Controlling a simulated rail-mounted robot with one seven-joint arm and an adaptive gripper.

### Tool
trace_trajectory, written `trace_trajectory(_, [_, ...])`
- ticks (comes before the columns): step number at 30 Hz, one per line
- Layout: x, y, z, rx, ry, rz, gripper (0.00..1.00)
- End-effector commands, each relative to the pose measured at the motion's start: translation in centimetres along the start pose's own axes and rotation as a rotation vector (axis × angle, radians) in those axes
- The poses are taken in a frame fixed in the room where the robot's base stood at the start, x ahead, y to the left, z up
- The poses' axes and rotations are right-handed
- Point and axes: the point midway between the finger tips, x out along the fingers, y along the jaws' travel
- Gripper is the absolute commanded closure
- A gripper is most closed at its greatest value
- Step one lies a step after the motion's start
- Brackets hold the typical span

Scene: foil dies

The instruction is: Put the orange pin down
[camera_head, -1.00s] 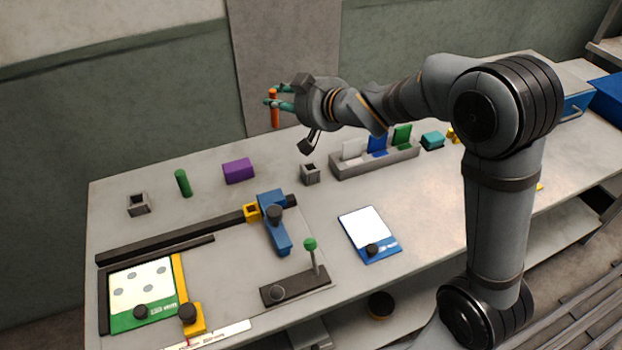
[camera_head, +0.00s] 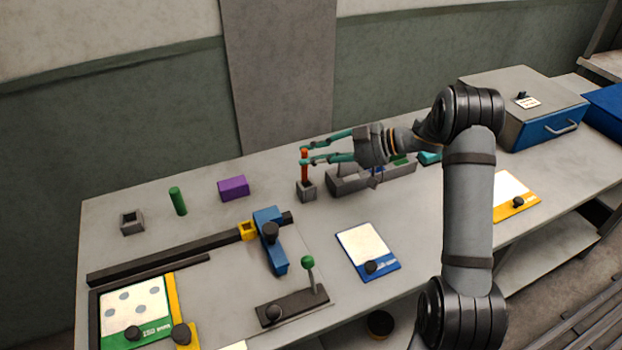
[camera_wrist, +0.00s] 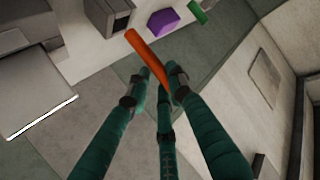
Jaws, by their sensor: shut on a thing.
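The orange pin (camera_head: 304,172) is upright in the head view, held between the teal fingertips of my gripper (camera_head: 304,156). In the wrist view the pin (camera_wrist: 148,53) runs out from between the fingers (camera_wrist: 160,80). In the head view its lower end lines up with a small grey square holder (camera_head: 306,191). The wrist view shows the pin's end beside the holder (camera_wrist: 110,18), with a gap in the picture. I cannot tell the exact height between them.
A purple block (camera_head: 233,187), a green pin (camera_head: 178,201) and another grey square holder (camera_head: 132,223) stand to the left. A grey rack (camera_head: 347,183) is close on the right. A blue clamp (camera_head: 270,240) and a green-knobbed lever (camera_head: 308,263) are in front.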

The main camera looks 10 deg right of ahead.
Motion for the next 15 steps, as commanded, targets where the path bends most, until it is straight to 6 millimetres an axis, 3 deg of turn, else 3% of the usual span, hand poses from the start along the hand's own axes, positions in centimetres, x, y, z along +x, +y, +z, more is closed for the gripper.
trace_trajectory(15, [2.2,-0.2,5.4,0.006,-0.007,-0.002,1.00])
